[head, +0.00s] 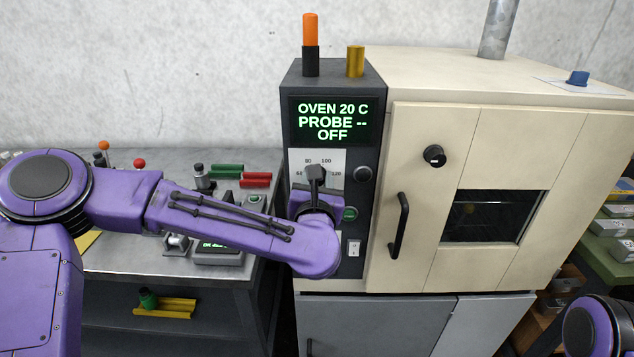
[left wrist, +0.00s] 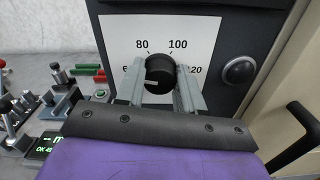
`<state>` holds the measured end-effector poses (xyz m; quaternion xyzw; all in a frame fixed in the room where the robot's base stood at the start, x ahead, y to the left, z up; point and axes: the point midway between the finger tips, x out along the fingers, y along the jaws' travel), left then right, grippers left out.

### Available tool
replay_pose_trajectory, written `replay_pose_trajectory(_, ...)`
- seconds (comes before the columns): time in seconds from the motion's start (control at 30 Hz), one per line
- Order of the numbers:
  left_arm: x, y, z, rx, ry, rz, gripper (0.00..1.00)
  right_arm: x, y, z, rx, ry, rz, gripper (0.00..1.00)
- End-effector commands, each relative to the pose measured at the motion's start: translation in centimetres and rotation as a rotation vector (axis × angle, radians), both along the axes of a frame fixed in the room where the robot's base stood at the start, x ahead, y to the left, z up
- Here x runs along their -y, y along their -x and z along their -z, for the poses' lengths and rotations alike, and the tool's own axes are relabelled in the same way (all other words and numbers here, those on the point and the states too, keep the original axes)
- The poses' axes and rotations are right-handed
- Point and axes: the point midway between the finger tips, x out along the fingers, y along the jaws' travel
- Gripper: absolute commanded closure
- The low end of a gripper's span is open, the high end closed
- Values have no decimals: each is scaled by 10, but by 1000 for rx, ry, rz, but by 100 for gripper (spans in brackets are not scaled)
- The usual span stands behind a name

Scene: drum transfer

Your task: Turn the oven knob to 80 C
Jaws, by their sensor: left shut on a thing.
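The oven knob is a round black knob (left wrist: 159,72) with a pale pointer line, on a white dial plate marked 60, 80, 100 and 120. The line points to the left, below the 60 mark. My left gripper (left wrist: 160,85) has one grey finger on each side of the knob and is shut on it. In the head view my left gripper (head: 315,178) hides most of the knob. The dial plate (head: 330,157) shows behind it. The display (head: 333,120) above reads OVEN 20 C, PROBE --, OFF. My right gripper is not in view.
The cream oven (head: 430,180) stands right of the panel, with a black door handle (head: 399,225) close by. A round dark button (left wrist: 238,72) sits right of the dial. A metal bench (head: 125,255) with several small tools stands at left.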

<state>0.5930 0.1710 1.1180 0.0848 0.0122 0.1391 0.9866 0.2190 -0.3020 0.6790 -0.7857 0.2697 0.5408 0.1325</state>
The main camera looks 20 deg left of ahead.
Motion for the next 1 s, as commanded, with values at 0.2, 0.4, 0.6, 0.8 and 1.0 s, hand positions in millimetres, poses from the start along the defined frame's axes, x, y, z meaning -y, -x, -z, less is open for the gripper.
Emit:
replay_pose_trajectory(0.2, 1, 0, 0, -51, -186, 1, 93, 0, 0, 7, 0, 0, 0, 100)
replay_pose_trajectory(0.4, 2, 0, 1, -104, -370, 1, 93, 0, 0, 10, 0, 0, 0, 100)
replay_pose_trajectory(0.6, 2, -1, 0, -153, -541, 1, 93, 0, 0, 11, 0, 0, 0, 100)
replay_pose_trajectory(0.8, 3, -1, 0, -194, -680, 1, 93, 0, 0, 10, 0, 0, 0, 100)
replay_pose_trajectory(1.0, 3, -1, 1, -222, -776, 2, 93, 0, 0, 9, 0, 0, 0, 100)
